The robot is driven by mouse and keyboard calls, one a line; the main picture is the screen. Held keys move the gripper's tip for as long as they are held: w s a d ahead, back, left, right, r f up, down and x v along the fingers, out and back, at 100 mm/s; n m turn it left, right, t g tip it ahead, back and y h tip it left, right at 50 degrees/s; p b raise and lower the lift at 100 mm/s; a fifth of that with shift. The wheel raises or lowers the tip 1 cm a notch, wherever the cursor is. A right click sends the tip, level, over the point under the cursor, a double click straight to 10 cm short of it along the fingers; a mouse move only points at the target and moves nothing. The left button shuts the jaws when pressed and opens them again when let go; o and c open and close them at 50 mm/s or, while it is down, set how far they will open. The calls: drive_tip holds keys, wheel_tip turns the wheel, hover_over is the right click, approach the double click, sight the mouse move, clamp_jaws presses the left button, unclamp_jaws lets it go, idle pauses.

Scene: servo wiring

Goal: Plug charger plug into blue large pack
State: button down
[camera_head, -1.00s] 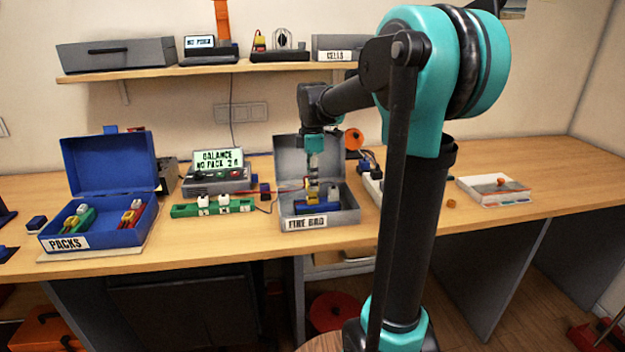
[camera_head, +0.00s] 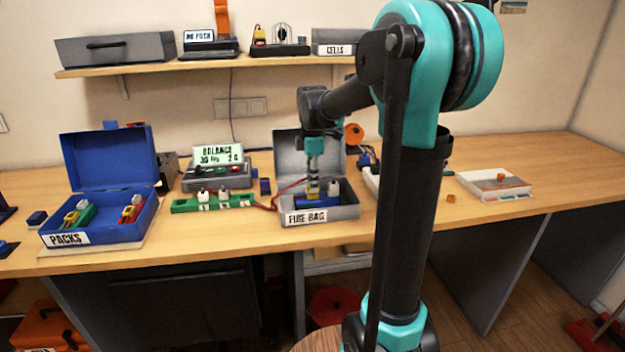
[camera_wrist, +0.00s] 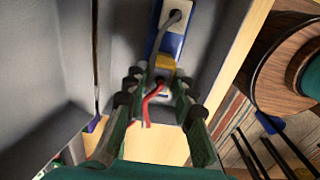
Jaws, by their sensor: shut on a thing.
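The blue large pack (camera_head: 312,201) lies in the open grey box labelled FIRE BAG. A white connector (camera_head: 334,187) stands at its right end. The yellow charger plug (camera_head: 313,187) sits at the left part of the pack, apparently seated on it. My gripper (camera_head: 313,172) reaches down into the box and is shut on the plug. In the wrist view the yellow plug (camera_wrist: 165,62) is at my fingertips (camera_wrist: 158,80), with a red lead between them. The blue pack and its grey cable (camera_wrist: 172,30) show just beyond. The plug's contact face is hidden.
The charger (camera_head: 217,170) shows BALANCE with a reading, partly legible. A green board (camera_head: 212,203) with white connectors lies before it. The blue PACKS box (camera_head: 100,234) stands open at left. A white tray (camera_head: 494,186) sits right. The table's right side is mostly clear.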

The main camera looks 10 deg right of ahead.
drive_tip(key=shift+f, duration=0.15)
drive_tip(key=c, duration=1.2)
unclamp_jaws()
wheel_tip(320, 180, up, 12)
drive_tip(key=shift+s, duration=0.1)
